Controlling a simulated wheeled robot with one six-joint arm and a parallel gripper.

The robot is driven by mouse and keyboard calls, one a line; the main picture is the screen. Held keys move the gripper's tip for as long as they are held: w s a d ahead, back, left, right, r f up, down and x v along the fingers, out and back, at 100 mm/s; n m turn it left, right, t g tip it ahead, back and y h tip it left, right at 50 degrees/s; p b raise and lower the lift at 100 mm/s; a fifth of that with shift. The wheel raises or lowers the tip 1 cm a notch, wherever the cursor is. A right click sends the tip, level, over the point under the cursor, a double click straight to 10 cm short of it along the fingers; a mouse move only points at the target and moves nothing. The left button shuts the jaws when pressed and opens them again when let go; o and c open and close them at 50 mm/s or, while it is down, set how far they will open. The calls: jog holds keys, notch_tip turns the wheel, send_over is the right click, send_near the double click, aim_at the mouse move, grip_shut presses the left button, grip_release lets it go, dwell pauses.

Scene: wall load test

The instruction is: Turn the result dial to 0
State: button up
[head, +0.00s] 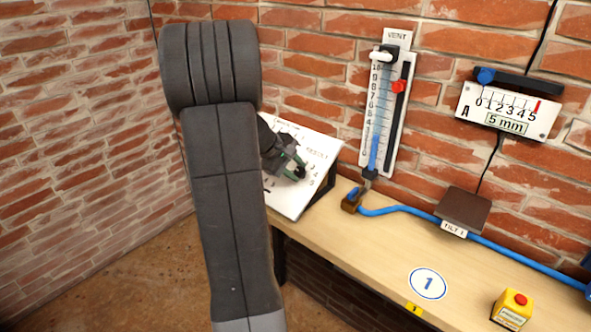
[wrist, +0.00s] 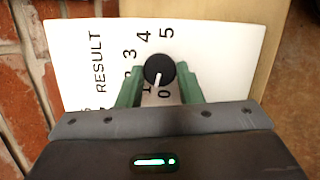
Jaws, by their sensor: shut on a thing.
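The result dial (wrist: 160,68) is a round black knob with a white pointer line, on a white panel (wrist: 215,50) marked RESULT with numbers 0 to 5. In the wrist view its pointer aims down toward the gripper, near the 0 and 1; I cannot tell exactly which. My gripper (wrist: 161,77) has its green fingers on either side of the knob, shut on it. In the head view my gripper (head: 292,166) is at the sloping panel (head: 285,201), and the knob is hidden there.
The panel stands at the left end of a wooden bench (head: 390,255) against a brick wall. To its right are a VENT gauge (head: 388,105), a blue hose (head: 405,210), a 5 mm scale (head: 508,108), a TILT 1 box (head: 463,208) and a yellow button box (head: 512,310).

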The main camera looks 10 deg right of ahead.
jog(key=shift+n+t+h, duration=0.3)
jog(key=shift+n+t, duration=0.1)
jog(key=shift+n, duration=2)
jog(key=shift+a, duration=0.1)
jog(key=o, duration=1)
jog(key=shift+c, duration=0.2)
jog(key=shift+s, duration=0.1)
jog(key=v, duration=1.3)
jog(key=shift+a+r, duration=0.2)
jog(key=shift+a, duration=0.1)
jog(key=shift+s, duration=0.1)
